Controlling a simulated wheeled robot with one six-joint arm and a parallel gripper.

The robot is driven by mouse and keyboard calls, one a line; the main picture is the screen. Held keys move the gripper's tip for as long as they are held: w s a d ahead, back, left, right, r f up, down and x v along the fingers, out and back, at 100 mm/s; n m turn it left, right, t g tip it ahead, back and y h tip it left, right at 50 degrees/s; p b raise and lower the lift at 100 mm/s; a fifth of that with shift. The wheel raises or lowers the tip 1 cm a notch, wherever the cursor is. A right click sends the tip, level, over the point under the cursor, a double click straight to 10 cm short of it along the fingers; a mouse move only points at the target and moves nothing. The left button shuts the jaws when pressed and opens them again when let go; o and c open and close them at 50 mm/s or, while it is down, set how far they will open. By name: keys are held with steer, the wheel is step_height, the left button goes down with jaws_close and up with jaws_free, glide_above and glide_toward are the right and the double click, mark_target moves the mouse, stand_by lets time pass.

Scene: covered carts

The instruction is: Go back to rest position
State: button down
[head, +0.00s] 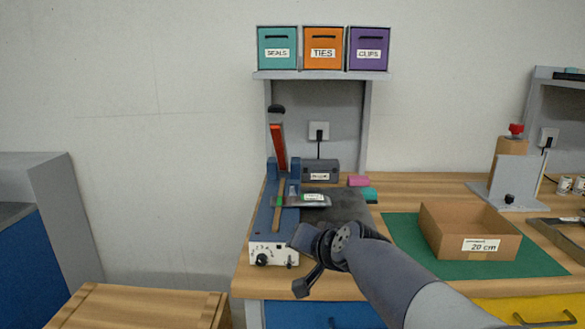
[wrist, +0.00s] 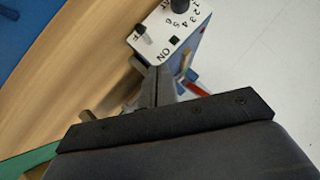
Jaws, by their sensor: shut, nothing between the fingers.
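My gripper (head: 303,237) is in front of the blue sealer, at the right of its white control panel (head: 273,253). In the wrist view its two fingers (wrist: 160,78) are together with nothing between them. My arm reaches in from the lower right. The sealer (head: 262,218) stands on the wooden bench with its lever (head: 279,145) raised. The panel also shows in the wrist view (wrist: 160,35), just beyond the fingers, with a dial and an ON mark. I cannot tell whether the fingers touch the sealer.
A grey labelled pouch (head: 314,203) lies at the sealer. A cardboard box (head: 475,252) sits on a green mat (head: 400,232) to the right. Three bins (head: 323,48) stand on a shelf above. A wooden crate (head: 140,308) is at the lower left.

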steer(key=shift+w+r+g+p, duration=0.4)
steer(key=shift+w+g+p, duration=0.2)
steer(key=shift+p, duration=1.5)
steer(key=p, duration=0.2)
steer(key=g+p, duration=0.1)
steer(key=p, duration=0.1)
steer(key=shift+w+d+r+m, duration=0.1)
steer(key=shift+w+m, duration=0.15)
steer(key=shift+m, duration=0.05)
steer(key=g+p, duration=0.1)
steer(key=p, duration=0.2)
steer(key=g+p, duration=0.1)
steer(key=p, duration=0.5)
steer(key=shift+w+d+r+m+g, duration=0.15)
steer(key=shift+d+r+m+g, duration=0.1)
steer(key=shift+r+m+g, duration=0.15)
steer(key=v, duration=0.3)
steer(key=shift+w+d, duration=0.15)
steer(key=shift+w, duration=0.05)
